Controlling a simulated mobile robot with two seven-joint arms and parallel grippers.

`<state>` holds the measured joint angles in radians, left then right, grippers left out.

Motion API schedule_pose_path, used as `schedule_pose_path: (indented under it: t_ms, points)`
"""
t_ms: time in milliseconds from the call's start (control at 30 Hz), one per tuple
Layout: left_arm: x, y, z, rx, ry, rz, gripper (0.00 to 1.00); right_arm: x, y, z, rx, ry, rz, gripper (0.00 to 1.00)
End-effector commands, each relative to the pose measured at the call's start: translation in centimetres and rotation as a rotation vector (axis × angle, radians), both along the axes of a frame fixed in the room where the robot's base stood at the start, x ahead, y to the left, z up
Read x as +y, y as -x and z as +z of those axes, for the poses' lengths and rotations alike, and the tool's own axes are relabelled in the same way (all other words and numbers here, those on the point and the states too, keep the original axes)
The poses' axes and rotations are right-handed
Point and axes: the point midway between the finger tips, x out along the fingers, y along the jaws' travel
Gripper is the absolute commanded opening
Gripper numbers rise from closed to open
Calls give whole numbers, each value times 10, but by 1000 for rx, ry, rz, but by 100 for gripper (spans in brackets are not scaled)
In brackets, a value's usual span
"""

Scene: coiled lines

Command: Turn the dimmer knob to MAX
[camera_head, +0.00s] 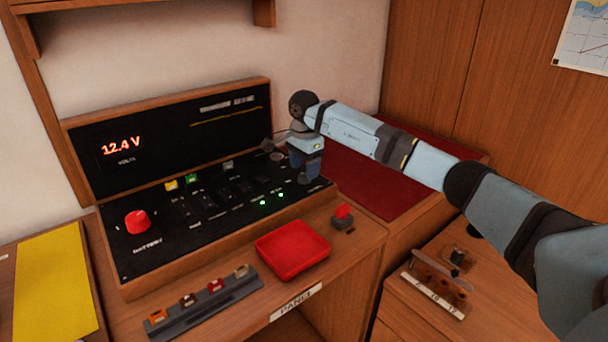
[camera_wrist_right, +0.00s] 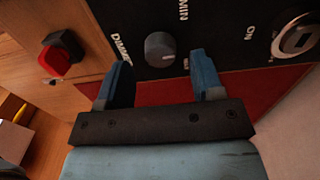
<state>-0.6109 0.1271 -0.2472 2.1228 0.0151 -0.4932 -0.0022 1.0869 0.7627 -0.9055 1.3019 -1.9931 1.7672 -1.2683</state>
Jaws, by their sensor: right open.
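The dimmer knob (camera_wrist_right: 160,48) is a small dark grey round knob on the black panel (camera_head: 150,255). In the right wrist view, part of a "DIMMER" label is beside it and "MIN" is printed above it. Its pointer is not clear. My right gripper (camera_head: 309,178) points down at the right end of the panel and hides the knob in the head view. In the right wrist view the gripper (camera_wrist_right: 162,72) is open, with one blue finger on each side just short of the knob in the picture. I cannot tell whether they touch it. My left gripper is out of view.
A red battery knob (camera_head: 138,221), small switches and a lit 12.4 V display (camera_head: 122,146) are on the panel. A red tray (camera_head: 292,250), a fuse strip (camera_head: 205,301) and a red-topped switch (camera_head: 343,216) are in front. A round key switch (camera_wrist_right: 298,38) is near the knob.

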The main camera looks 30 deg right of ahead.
Motion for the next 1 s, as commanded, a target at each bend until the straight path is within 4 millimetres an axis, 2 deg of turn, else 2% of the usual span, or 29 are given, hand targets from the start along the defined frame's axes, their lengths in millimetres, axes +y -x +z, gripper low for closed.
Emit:
schedule_pose_path:
  t_ms: [33,200,533,733,767,1000]
  points:
    - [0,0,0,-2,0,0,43,0,0,-8,1,-1,-1,61]
    - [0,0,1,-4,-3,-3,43,0,0,-22,0,0,-2,61]
    - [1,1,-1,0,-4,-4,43,0,0,-24,-1,0,-1,61]
    - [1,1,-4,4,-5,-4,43,0,0,-24,-1,-1,-1,15]
    - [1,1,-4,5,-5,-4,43,0,0,-24,-1,-1,-1,12]
    - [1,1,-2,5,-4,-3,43,0,0,-23,-1,0,-15,12]
